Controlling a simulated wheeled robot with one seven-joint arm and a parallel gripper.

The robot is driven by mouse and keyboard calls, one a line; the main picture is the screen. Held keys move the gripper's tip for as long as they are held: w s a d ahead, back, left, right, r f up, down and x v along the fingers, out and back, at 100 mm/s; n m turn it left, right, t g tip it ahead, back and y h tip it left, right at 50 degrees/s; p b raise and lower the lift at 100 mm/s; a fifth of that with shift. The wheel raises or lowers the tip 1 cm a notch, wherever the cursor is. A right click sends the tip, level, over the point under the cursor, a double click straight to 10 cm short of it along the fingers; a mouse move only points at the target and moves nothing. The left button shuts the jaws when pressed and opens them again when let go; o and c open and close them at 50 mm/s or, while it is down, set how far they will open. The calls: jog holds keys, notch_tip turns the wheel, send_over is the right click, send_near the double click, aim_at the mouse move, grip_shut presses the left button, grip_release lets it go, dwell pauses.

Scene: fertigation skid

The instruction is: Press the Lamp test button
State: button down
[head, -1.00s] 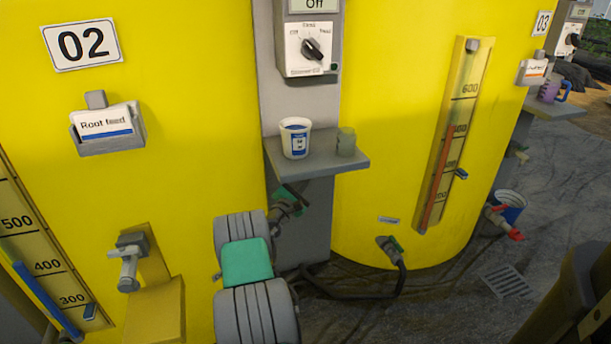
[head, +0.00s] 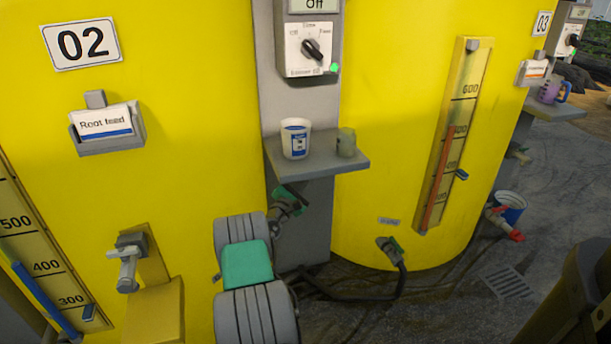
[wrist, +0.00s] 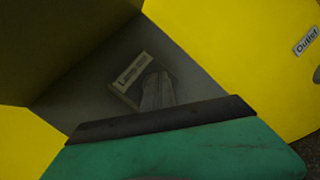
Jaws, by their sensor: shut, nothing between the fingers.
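In the wrist view, a small box labelled "Lamp test" (wrist: 131,70) sits on the shaded grey post between the yellow tanks. The fingers of my gripper (wrist: 156,78) are shut with nothing between them and stand over the right part of that box. They hide the button face, and I cannot tell by sight whether they touch it. On the control panel (head: 310,50) in the head view, a small round lamp (head: 334,68) glows bright green below the dial. The display above reads "Off".
A grey shelf (head: 335,166) sticks out from the post, carrying a white-and-blue cup (head: 295,139) and a greyish cup (head: 346,142). Yellow tanks stand on both sides. A hose connector (head: 390,250) is low on the right tank, with a dark hose on the floor.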

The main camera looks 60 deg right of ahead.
jog(key=shift+s+a+p, duration=0.35)
jog(key=shift+s+a, duration=0.15)
jog(key=shift+a, duration=0.1)
jog(key=shift+s+a+p, duration=0.95)
jog(key=shift+s+a, duration=0.8)
jog(key=shift+s, duration=0.05)
